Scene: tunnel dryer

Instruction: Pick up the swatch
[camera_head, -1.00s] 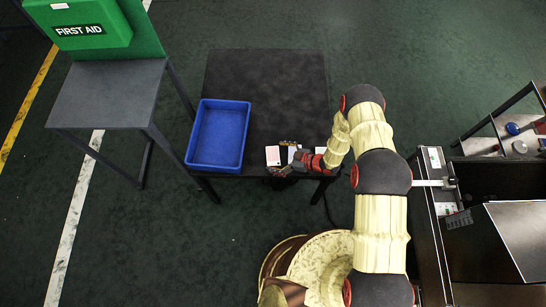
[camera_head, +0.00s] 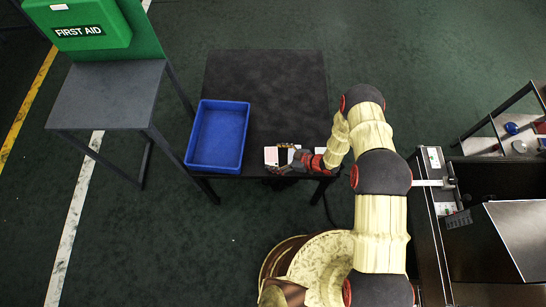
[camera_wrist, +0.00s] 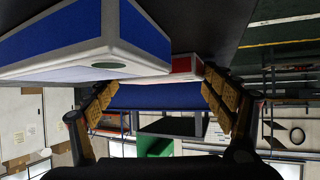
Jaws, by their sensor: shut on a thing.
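In the head view my gripper (camera_head: 279,163) reaches in from the right and covers part of the swatch. Whether the swatch is lifted off the table cannot be told.
A blue-and-white box (camera_wrist: 85,40) is close beside my left finger in the wrist view. The empty blue tray (camera_head: 218,135) stands left of my gripper. The back of the table is clear. A grey stand with a green first aid box (camera_head: 80,22) is at left.

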